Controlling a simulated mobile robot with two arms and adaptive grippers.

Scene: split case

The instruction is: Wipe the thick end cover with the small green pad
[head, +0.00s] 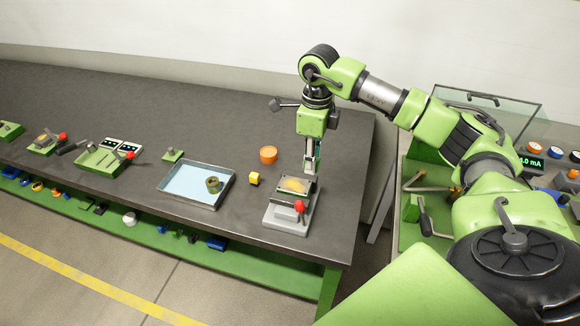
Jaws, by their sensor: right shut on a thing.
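My right gripper (313,160) points down just behind a grey clamp fixture (285,219) near the right end of the bench. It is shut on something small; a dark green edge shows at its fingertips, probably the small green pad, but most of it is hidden. A tan, rounded part (294,185), probably the thick end cover, lies on top of the fixture behind its red knob (299,206). The gripper's tips are close to the part's far side; I cannot tell whether they touch. My left gripper is not in view.
Green fixtures (99,160) stand farther left. The back of the bench is clear. A meter stand (534,162) is at right.

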